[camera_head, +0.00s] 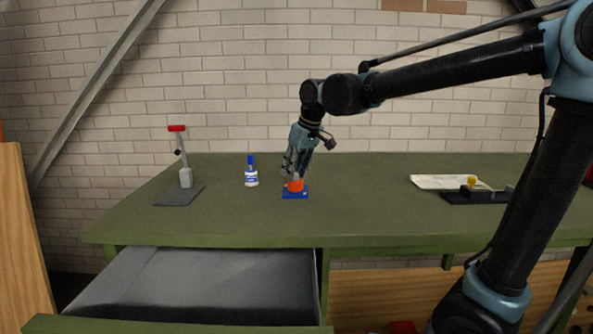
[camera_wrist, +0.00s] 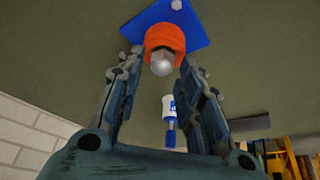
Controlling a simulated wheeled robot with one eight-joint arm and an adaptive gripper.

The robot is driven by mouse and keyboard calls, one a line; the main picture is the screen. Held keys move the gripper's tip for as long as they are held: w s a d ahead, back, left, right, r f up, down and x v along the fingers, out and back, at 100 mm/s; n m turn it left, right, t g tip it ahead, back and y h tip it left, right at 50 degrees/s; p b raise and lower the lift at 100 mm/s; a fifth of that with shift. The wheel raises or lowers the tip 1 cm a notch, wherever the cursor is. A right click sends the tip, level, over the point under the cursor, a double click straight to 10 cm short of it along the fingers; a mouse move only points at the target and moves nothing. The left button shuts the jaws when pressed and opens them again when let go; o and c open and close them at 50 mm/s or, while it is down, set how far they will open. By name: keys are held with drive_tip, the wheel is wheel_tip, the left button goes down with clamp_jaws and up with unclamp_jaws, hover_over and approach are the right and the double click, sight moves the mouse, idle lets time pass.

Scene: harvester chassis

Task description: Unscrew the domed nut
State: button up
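The domed nut (camera_wrist: 162,62) is a silver-grey cap on top of an orange round body (camera_wrist: 165,37). The body stands on a blue square plate (camera_wrist: 160,14) with a bolt head at its corner. In the head view the orange body (camera_head: 295,186) and blue plate (camera_head: 290,195) are on the green table, and the nut is hidden by my gripper. My gripper (camera_head: 295,172) points down just above the orange body. In the wrist view my gripper (camera_wrist: 163,68) is open, with one finger on each side of the nut and gaps between.
A white bottle with a blue cap (camera_head: 251,176) stands left of the blue plate. A red-handled stand (camera_head: 185,170) is farther left. At right lie a white sheet (camera_head: 430,181) and a dark fixture (camera_head: 465,196) with a yellow knob. An open grey drawer (camera_head: 200,285) juts out below.

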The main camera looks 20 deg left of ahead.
clamp_jaws()
drive_tip(key=shift+n+g+y, duration=0.2)
drive_tip(key=shift+n+g, duration=0.25)
drive_tip(key=shift+n, duration=0.85)
drive_tip(key=shift+n+g+y, duration=0.2)
drive_tip(key=shift+n+g, duration=0.25)
drive_tip(key=shift+n, duration=0.85)
drive_tip(key=shift+n, duration=0.3)
drive_tip(key=n+g, duration=0.2)
drive_tip(key=n, duration=0.2)
drive_tip(key=shift+n, duration=0.3)
drive_tip(key=shift+h, duration=0.3)
drive_tip(key=shift+n+g, duration=0.3)
drive_tip(key=shift+n, duration=0.4)
drive_tip(key=shift+r, duration=0.45)
